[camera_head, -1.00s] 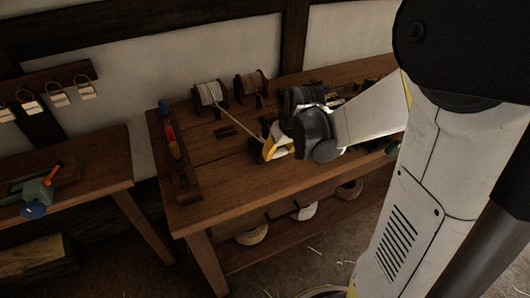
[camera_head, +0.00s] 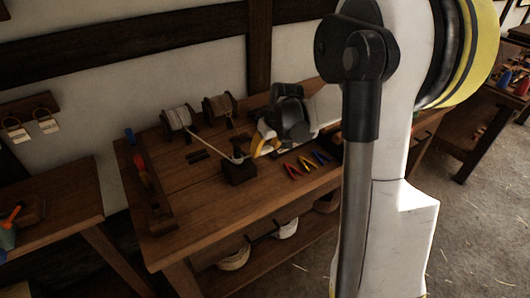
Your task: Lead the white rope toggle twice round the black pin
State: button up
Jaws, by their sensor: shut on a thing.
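The white rope (camera_head: 205,144) runs taut from a spool (camera_head: 177,119) at the back left of the bench down to the tip of my gripper (camera_head: 251,153). My gripper has yellow fingers and is shut on the rope's end; the toggle itself is too small and covered to make out. A dark block (camera_head: 240,175) stands on the bench just below and left of the fingers, with the rope end passing over its top. The black pin cannot be told apart from the dark block and gripper. Whether the rope wraps round anything is unclear.
A second spool (camera_head: 218,106) stands right of the first. Red, yellow and blue pliers (camera_head: 305,166) lie right of the block. A rack with coloured handles (camera_head: 142,172) lines the bench's left end. My own arm blocks the right middle of the view.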

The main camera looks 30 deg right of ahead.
aim_at(270, 165)
dwell(0.3)
jog(key=shift+s+d, duration=0.2)
jog(key=shift+d, duration=0.35)
jog(key=shift+s+d, duration=0.15)
jog(key=shift+d, duration=0.4)
jog(key=shift+f, duration=0.15)
jog(key=shift+f+b, duration=2.55)
jog(key=shift+f, duration=0.65)
jog(key=o, duration=0.9)
